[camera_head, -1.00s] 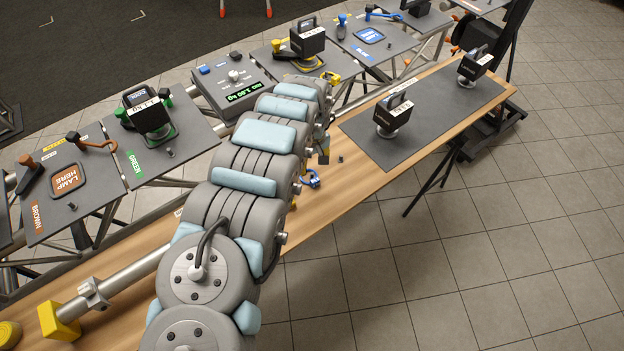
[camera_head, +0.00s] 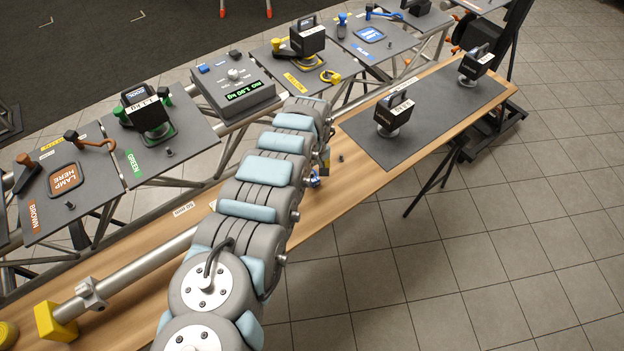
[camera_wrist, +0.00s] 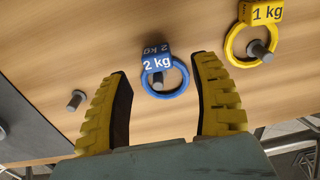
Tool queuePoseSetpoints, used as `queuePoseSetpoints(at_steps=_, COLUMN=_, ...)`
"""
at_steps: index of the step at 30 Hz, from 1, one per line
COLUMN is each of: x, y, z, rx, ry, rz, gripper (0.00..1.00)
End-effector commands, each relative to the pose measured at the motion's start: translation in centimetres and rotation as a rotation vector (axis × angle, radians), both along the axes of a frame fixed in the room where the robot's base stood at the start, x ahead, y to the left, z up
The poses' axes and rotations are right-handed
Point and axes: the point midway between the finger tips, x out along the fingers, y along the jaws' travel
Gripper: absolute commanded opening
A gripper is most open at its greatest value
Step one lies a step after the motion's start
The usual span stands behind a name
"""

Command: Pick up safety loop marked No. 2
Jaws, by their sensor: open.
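A blue safety loop (camera_wrist: 178,92) marked "2 kg" rests around a grey peg on the wooden bench, its tag toward the top of the wrist view. In the head view only a bit of blue (camera_head: 315,181) shows beside my arm. My gripper (camera_wrist: 162,66) is open, with its yellow ridged fingers either side of the blue loop in the picture and nothing held. Whether they touch the loop or reach its height I cannot tell. A yellow loop (camera_wrist: 231,52) marked "1 kg" sits around another peg to the right, just beyond my right finger.
A bare peg (camera_wrist: 76,100) stands left of my left finger. A dark mat (camera_head: 440,118) with two black blocks lies on the bench to the right. Panels with lamps and tools line the truss behind, including a grey scale box (camera_head: 233,85). Bare wood surrounds the loops.

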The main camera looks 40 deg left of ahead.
Motion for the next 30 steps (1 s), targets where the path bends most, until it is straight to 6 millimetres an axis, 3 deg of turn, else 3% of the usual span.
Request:
queuePoseSetpoints(at_steps=7, x=0.0, y=-0.1, z=-2.4, rx=0.000, ry=-0.001, rz=0.001, gripper=0.63)
queuePoseSetpoints(at_steps=17, x=0.1, y=0.0, z=-2.6, rx=0.001, ry=0.000, rz=0.000, gripper=0.63)
queuePoseSetpoints(at_steps=24, x=0.0, y=0.0, z=-2.6, rx=0.001, ry=-0.001, rz=0.001, gripper=0.00)
queuePoseSetpoints(at_steps=30, x=0.0, y=0.0, z=-2.7, rx=0.001, ry=-0.001, rz=0.001, gripper=0.00)
